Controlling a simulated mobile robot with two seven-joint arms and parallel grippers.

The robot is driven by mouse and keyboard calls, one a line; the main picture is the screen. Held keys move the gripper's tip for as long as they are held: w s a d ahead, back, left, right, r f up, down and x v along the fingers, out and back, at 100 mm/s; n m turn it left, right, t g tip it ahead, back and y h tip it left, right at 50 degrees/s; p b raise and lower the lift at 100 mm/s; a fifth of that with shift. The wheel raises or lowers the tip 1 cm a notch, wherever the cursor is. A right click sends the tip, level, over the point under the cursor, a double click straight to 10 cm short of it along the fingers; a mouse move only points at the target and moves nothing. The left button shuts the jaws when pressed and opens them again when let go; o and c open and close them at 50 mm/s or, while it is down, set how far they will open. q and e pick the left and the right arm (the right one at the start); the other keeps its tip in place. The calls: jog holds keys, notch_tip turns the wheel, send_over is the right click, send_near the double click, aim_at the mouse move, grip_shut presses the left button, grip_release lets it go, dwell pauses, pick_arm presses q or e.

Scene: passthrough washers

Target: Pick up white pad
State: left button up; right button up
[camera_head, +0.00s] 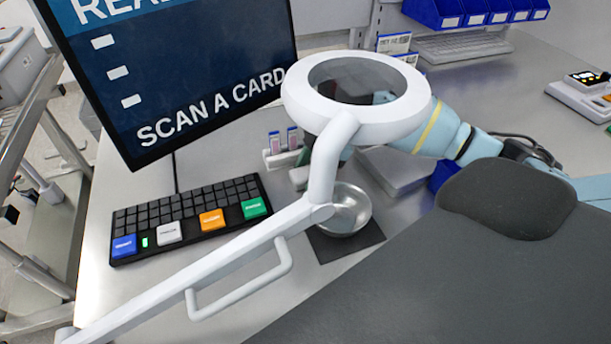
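I cannot pick out a white pad for certain. A pale flat-topped block (400,172) lies on the metal table beneath my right arm, but I cannot tell what it is. My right arm, light blue with a yellow band, comes in from the right and passes behind the white ring-shaped magnifier lamp. The lamp hides most of my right gripper (301,172); only a small part shows left of the lamp's stem, near a small holder with pink-and-white vials (283,140). I cannot see whether its fingers are apart. My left gripper is out of view.
The magnifier lamp (421,105) and its long arm cross the front of the table. A metal bowl (352,222) sits on a dark mat. A black keypad (190,215) with coloured keys lies left, below a screen (190,60). Blue bins (435,12) stand at the back.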

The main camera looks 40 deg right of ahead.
jog(key=c, duration=0.6)
jog(key=shift+r, duration=0.1)
